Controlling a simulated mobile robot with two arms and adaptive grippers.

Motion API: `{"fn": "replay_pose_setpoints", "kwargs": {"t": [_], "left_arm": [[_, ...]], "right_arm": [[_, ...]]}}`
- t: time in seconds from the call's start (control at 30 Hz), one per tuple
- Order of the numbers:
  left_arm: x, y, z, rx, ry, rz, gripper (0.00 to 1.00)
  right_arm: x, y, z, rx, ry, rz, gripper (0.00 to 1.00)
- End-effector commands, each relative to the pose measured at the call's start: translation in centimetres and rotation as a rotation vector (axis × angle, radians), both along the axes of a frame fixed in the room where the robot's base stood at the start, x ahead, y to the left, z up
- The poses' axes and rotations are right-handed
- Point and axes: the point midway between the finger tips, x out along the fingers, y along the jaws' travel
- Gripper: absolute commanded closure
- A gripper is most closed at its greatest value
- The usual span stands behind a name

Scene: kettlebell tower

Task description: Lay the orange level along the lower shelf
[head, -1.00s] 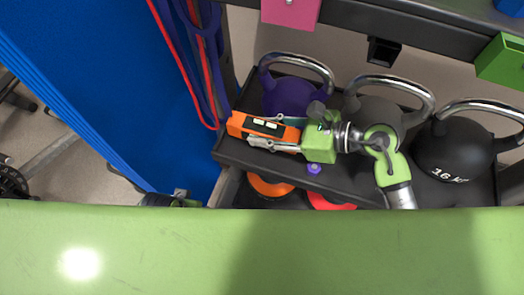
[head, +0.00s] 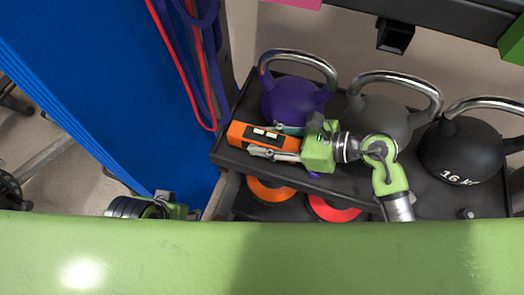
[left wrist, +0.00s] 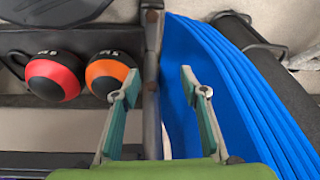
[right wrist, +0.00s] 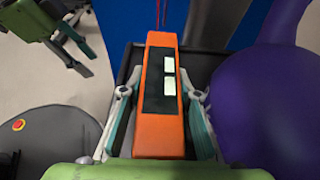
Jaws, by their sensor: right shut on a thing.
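The orange level (head: 236,134) has a dark panel with pale windows. My right gripper (head: 262,141) is shut on it in the head view. The right wrist view shows the level (right wrist: 159,135) lengthwise between the two fingers. It lies above the left end of the black kettlebell shelf (head: 350,190), in front of the purple kettlebell; whether it touches the shelf I cannot tell. A lower level (head: 240,205) holds orange and red weights. My left gripper (left wrist: 160,88) is open and empty in the left wrist view, pointing between the rack upright and blue mats.
Purple (head: 290,100), grey (head: 378,118) and black (head: 455,152) kettlebells crowd the shelf. Blue mats (head: 110,100) stand at the left, with red and blue bands (head: 187,60) hanging beside the rack. A purple kettlebell (right wrist: 262,110) is close on the right in the right wrist view.

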Motion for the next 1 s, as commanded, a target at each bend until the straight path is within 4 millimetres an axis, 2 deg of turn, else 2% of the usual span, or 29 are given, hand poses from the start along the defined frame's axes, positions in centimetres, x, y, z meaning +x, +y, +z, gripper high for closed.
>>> {"fn": "replay_pose_setpoints", "kwargs": {"t": [0.63,0.67,0.7,0.77,0.8,0.97,1.0], "left_arm": [[1.1,-0.3,-0.5,-0.008,-0.044,-0.003,0.6],[1.2,-0.3,-0.5,-0.009,-0.047,-0.003,0.6],[1.3,-0.3,-0.4,-0.009,-0.051,-0.004,0.6],[1.3,-0.3,-0.4,-0.01,-0.053,-0.004,0.6],[1.3,-0.3,-0.4,-0.01,-0.053,-0.004,0.6],[1.3,-0.3,-0.4,-0.01,-0.053,-0.004,0.6],[1.3,-0.4,-0.4,-0.01,-0.053,-0.004,0.6]], "right_arm": [[0.0,0.0,-1.0,0.001,-0.001,0.001,0.95],[0.0,0.0,-1.0,0.001,-0.001,0.0,0.73],[0.0,0.0,-0.9,0.001,-0.001,0.0,0.77],[0.0,0.0,-0.9,0.001,0.0,0.0,0.77],[0.0,0.0,-0.9,0.001,0.0,0.0,0.64],[0.0,0.0,-0.9,0.001,0.0,0.0,0.64],[0.0,0.0,-0.9,0.001,0.0,0.0,0.57]]}}
